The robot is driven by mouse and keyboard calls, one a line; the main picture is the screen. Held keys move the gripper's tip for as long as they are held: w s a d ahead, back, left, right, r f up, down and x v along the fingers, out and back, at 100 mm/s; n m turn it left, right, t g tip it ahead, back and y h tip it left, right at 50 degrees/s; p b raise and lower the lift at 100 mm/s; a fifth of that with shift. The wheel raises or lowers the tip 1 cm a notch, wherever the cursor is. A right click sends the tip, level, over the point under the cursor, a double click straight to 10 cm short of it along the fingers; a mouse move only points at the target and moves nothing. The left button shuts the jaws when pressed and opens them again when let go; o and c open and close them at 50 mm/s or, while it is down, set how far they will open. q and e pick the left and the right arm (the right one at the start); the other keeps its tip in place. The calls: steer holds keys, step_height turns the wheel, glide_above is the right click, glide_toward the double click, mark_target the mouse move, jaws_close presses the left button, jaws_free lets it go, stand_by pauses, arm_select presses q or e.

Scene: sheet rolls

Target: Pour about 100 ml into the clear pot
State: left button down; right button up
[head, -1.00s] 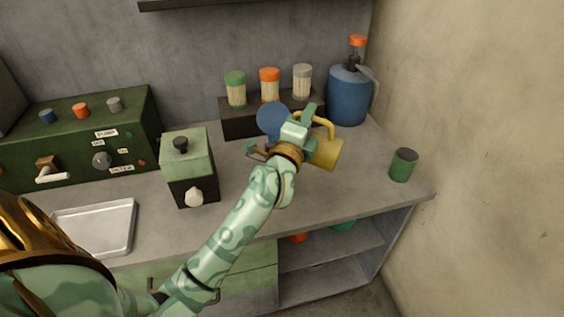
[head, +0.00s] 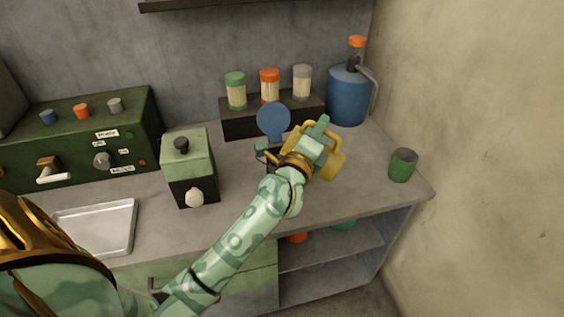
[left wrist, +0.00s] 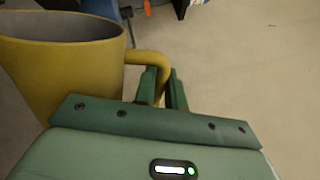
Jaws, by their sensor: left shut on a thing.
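My left gripper (head: 317,133) is shut on the handle of a yellow jug (head: 334,165) and holds it above the right part of the counter. The gripper hides much of the jug. In the left wrist view the green fingers (left wrist: 164,88) close around the handle, and the jug (left wrist: 85,72) stands to their left with its rim showing. Its inside looks grey; I cannot tell how much liquid it holds. I cannot make out a clear pot in either view. My right gripper is not in view.
A blue disc on a stand (head: 273,119) is just left of the gripper. Behind are a dark rack (head: 240,124) with three lidded jars and a blue jug (head: 347,98). A green cup (head: 403,165) is right, a green-black box (head: 188,165) left. The counter's front right is clear.

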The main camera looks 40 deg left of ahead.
mark_target(335, 160)
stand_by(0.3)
arm_select(q)
steer(key=shift+w+d+f+m+h, duration=0.15)
steer(key=shift+d+f+m, duration=0.35)
steer(key=shift+m, duration=0.3)
steer(key=shift+w+d+f+m+h, duration=0.15)
steer(key=shift+d+f+m, duration=0.35)
steer(key=shift+m, duration=0.3)
steer(key=shift+s+a, duration=0.1)
